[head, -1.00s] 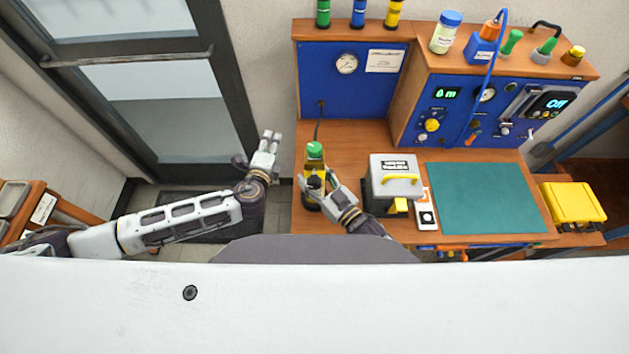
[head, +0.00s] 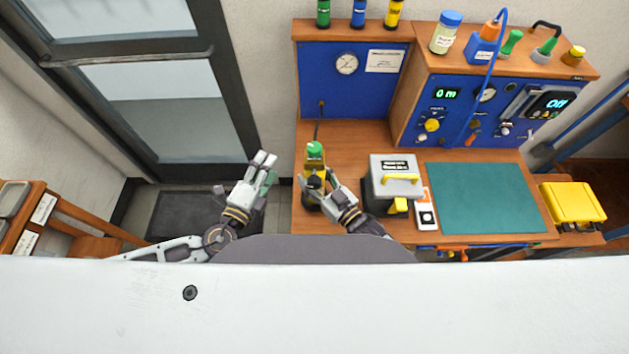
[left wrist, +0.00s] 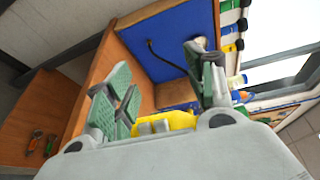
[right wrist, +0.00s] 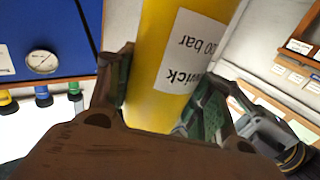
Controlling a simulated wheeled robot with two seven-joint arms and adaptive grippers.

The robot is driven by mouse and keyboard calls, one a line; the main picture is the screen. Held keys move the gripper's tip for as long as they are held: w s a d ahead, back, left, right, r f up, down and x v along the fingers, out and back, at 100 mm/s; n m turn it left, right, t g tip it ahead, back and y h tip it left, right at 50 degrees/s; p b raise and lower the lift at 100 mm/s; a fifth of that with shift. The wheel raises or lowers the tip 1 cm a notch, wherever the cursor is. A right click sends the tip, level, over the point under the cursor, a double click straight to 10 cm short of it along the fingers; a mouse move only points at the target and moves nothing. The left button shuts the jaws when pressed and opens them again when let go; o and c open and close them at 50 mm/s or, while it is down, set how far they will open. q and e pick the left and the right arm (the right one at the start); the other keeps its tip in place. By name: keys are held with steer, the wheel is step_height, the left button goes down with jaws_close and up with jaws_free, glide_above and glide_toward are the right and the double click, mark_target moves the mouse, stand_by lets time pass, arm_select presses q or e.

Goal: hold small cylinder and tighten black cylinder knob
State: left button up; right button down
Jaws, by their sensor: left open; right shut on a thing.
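The small yellow cylinder (head: 315,160) with a green top stands at the left end of the bench. A black knob (head: 314,182) shows at its near end. My right gripper (head: 322,184) is shut on the cylinder. In the right wrist view the yellow body (right wrist: 165,70) with a white label sits between the fingers. My left gripper (head: 265,165) is open and empty, left of the cylinder and apart from it, beyond the bench's left edge. In the left wrist view its green-padded fingers (left wrist: 165,90) are spread, with a yellow part (left wrist: 165,122) low between them, partly hidden by the gripper body.
A grey box with a yellow handle (head: 394,178) stands close right of my right gripper. A white remote-like device (head: 426,212) and a green mat (head: 487,198) lie further right. A black hose (head: 318,122) runs from the blue panel (head: 340,90) towards the cylinder.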

mark_target(310, 186)
arm_select(q)
steer(key=s+d+r+m+g+h, duration=0.2)
steer(key=s+h, duration=0.1)
steer(key=s, duration=0.4)
steer(key=s+d+r+m+g+h, duration=0.1)
steer(key=s+d+r+m+h, duration=0.1)
steer(key=s, duration=0.6)
steer(key=shift+d+r+m+g+h, duration=0.35)
steer(key=shift+r+h, duration=0.25)
steer(key=shift+h, duration=0.3)
steer(key=shift+d, duration=0.1)
steer(key=shift+x, duration=5.75)
steer(key=shift+w, duration=0.1)
steer(key=c, duration=1.1)
steer(key=shift+o, duration=0.2)
